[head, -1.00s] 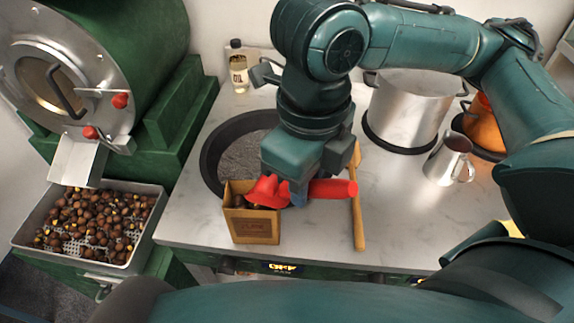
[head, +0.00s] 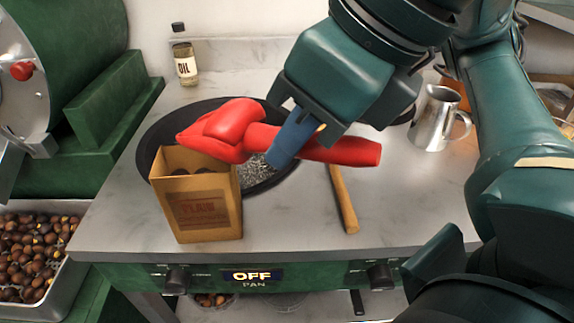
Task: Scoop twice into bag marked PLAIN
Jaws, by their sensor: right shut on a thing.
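A brown paper bag (head: 210,218) marked PLAIN stands upright and open on the counter, with some chestnuts showing inside its mouth. My right gripper (head: 291,138) is shut on the handle of a red scoop (head: 225,130). The scoop is held just above and behind the bag's right side, with its bowl end pointing left; I cannot see into the bowl. A metal tray of chestnuts (head: 70,262) sits at the lower left, partly cut off by the picture's edge. My left gripper is not in view.
A dark round pan (head: 150,135) is set in the counter behind the bag. A wooden stick (head: 343,198) lies right of it. An oil bottle (head: 184,55) stands at the back, a metal jug (head: 436,118) at the right. The counter's front right is clear.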

